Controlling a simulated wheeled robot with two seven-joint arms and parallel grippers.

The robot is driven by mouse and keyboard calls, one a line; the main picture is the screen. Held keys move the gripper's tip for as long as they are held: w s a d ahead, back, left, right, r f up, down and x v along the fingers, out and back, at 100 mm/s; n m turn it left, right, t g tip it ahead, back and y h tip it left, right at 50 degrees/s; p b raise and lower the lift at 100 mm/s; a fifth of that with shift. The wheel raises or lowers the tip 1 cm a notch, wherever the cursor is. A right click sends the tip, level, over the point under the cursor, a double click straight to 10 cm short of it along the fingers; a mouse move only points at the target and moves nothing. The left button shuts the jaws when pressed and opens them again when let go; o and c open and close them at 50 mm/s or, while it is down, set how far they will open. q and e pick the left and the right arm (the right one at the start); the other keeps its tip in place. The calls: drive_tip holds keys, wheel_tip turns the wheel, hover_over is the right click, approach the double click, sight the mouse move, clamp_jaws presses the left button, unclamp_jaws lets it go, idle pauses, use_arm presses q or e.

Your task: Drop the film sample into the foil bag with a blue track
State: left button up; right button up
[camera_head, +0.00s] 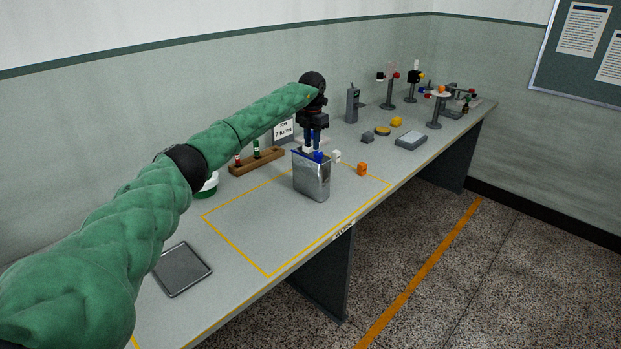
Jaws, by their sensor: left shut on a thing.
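The foil bag (311,179) is a silver, upright, open-topped pouch on the bench, with blue showing along its mouth. My left gripper (313,146) points down from above, directly over the bag's mouth. It is shut on a small pale piece (308,150), which looks like the film sample, at about the height of the rim. The fingers and rim overlap in this view, so I cannot tell whether the piece is inside the mouth or just above it. My right gripper is out of view.
A white cube (336,156) and an orange cube (362,169) lie right of the bag. A wooden rack (257,161) with small tubes stands behind-left. A dark flat tray (182,269) lies nearer. The yellow-outlined area in front of the bag is clear.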

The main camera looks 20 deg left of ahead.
use_arm(q)
drive_tip(key=shift+f, duration=0.75)
drive_tip(key=o, duration=1)
drive_tip(key=shift+r, duration=0.1)
drive_tip(key=shift+r, duration=0.15)
drive_tip(key=shift+r+p, duration=0.75)
drive_tip(key=shift+r, duration=1.6)
drive_tip(key=shift+f, duration=0.1)
